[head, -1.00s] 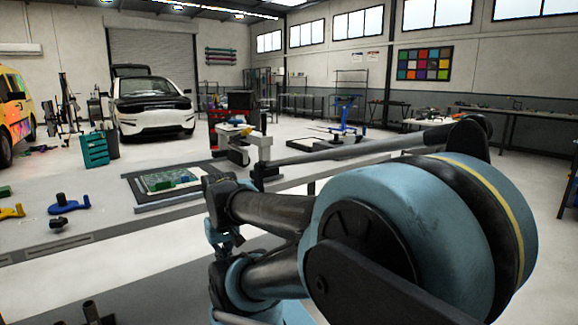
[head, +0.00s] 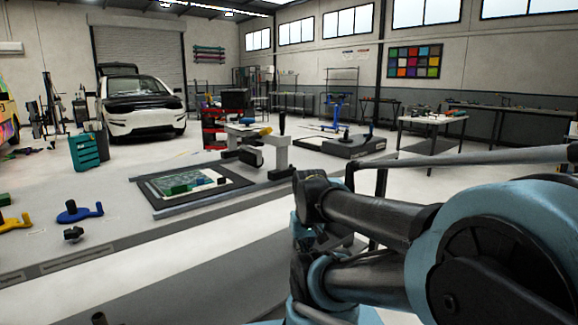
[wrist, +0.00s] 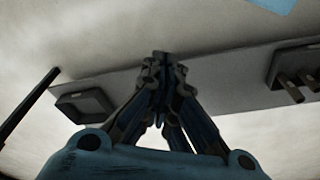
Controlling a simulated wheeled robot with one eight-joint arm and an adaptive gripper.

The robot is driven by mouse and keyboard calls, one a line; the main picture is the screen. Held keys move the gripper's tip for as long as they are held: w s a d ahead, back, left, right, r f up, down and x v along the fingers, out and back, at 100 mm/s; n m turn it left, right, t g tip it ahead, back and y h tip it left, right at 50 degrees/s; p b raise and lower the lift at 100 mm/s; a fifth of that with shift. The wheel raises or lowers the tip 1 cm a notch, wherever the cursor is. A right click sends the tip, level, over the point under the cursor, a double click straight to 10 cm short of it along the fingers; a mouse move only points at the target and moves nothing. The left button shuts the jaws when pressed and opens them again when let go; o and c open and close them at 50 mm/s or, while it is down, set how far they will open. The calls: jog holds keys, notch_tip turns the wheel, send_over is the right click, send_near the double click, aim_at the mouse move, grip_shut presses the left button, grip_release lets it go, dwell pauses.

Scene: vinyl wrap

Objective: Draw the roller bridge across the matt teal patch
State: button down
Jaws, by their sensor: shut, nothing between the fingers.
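The roller bridge (head: 272,150) is a pale grey gantry with a dark roller and an upright black handle. It stands at the right end of the framed panel (head: 232,191) on the long grey bench. A green-teal patch (head: 180,184) lies on that panel, left of the bridge and apart from its roller. My gripper (wrist: 160,58) is shut and empty in the wrist view, with its fingertips together. In the head view my arm fills the lower right, and I cannot make out the fingertips there. Neither the bridge nor the patch is clearly recognisable in the wrist view.
A blue tool (head: 78,212) and a yellow tool (head: 14,222) lie on the bench's left part. A teal drawer cabinet (head: 85,152), a red cart (head: 213,130) and a white car (head: 140,105) stand beyond. Open pale floor lies between the bench and the back tables.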

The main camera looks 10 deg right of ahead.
jog(key=c, duration=2.4)
grip_release()
jog(key=c, duration=1.9)
grip_release()
jog(key=shift+s+d+r, duration=0.1)
jog(key=shift+s+r, duration=0.15)
jog(key=o, duration=0.5)
jog(key=r, duration=0.2)
jog(key=w+r, duration=0.1)
jog(key=r, duration=0.1)
jog(key=shift+w, duration=0.15)
jog(key=shift+c, duration=0.2)
notch_tip(320, 180, up, 48)
jog(key=g, duration=0.2)
send_over(282, 130)
jog(key=w, duration=0.1)
notch_tip(282, 130, down, 17)
jog(key=shift+d+f, duration=0.1)
jog(key=shift+f, duration=0.05)
grip_shut()
